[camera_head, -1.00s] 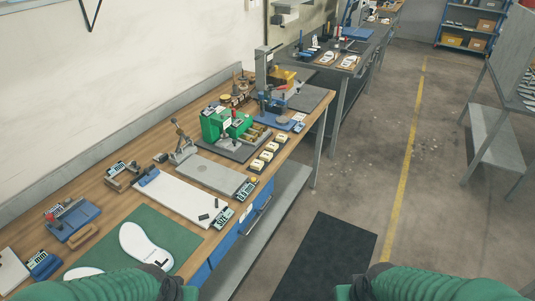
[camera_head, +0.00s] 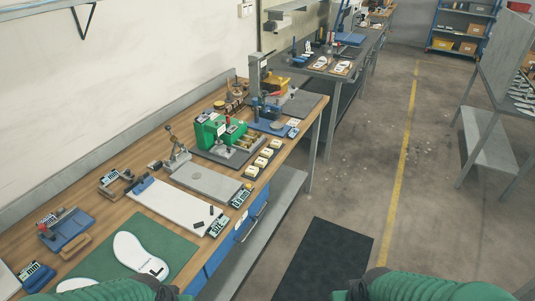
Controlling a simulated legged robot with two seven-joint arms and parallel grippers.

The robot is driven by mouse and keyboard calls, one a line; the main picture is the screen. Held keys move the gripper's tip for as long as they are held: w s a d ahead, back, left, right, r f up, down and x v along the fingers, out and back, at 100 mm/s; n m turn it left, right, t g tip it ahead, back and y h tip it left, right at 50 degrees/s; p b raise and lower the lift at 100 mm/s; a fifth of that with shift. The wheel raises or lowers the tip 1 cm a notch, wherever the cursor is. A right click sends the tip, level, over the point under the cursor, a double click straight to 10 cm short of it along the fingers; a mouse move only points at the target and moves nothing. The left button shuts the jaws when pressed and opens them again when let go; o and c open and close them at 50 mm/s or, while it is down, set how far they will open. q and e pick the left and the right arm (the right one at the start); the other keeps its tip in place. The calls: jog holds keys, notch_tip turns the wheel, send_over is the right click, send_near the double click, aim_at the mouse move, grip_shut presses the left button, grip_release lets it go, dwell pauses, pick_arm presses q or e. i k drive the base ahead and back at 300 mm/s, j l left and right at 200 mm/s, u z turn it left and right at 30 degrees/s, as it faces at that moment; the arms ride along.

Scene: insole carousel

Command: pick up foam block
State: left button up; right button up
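No thing can be told for certain as the foam block. Several small cream blocks (camera_head: 260,162) sit in a row on dark bases along the bench's front edge, beyond the white board. Small dark pieces (camera_head: 211,211) lie on the white board (camera_head: 175,204). White insoles (camera_head: 138,252) lie on a green mat (camera_head: 178,243) at the near end, one with a small dark piece on it. My two green arms show only at the bottom edge, in front of the bench. No gripper fingers are visible, so what they hold is hidden.
The wooden workbench (camera_head: 120,219) runs along the left wall, crowded with tools, including a green machine (camera_head: 210,131). A grey bench (camera_head: 368,52) stands farther back. A dark floor mat (camera_head: 322,262) lies beside the workbench. The floor is clear up to a grey rack (camera_head: 490,140) at right.

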aim_at(266, 153)
jog(key=i+l+u, duration=0.25)
jog(key=i+l, duration=0.35)
jog(key=i, duration=0.3)
jog(key=i+l+u, duration=0.25)
jog(key=i+l, duration=0.5)
jog(key=i, duration=0.15)
